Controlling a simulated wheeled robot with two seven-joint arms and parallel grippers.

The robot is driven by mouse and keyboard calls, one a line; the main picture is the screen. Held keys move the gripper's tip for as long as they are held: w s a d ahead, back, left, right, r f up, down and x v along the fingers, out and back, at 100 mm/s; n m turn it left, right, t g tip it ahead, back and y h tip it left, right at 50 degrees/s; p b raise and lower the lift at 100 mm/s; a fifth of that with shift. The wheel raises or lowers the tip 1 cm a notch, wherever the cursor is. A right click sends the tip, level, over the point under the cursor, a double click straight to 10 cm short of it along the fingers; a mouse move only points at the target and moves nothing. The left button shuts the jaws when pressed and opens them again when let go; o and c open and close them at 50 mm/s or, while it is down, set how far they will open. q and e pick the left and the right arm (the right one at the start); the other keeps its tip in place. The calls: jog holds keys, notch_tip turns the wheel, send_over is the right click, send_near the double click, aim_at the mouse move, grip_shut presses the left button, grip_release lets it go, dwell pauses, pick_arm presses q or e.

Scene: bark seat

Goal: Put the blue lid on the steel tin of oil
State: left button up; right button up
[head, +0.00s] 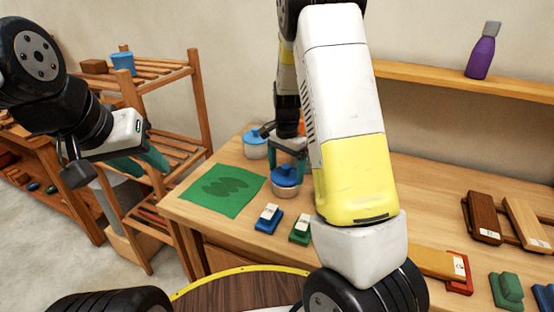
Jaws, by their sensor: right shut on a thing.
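My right gripper (287,158) points down over the table and is shut on the knob of a blue lid (286,175). The lid sits on or just at the top of a small grey steel tin (286,191); from here I cannot tell if it is fully seated. The tin stands upright near the green mat. My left gripper (148,164) hangs at the left, empty, its teal fingers apart, in front of the wooden rack and away from the tin.
Another pale tin with a blue lid (256,147) stands behind, to the left. A green mat (223,190) lies at the table's left corner. Blue (268,220) and green (300,230) blocks lie in front of the tin. A purple bottle (482,54) stands on the wall shelf (450,79).

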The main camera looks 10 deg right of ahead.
jog(key=shift+f, duration=0.45)
jog(key=o, duration=1.1)
jog(key=shift+r, duration=0.1)
jog(key=shift+r, duration=3.4)
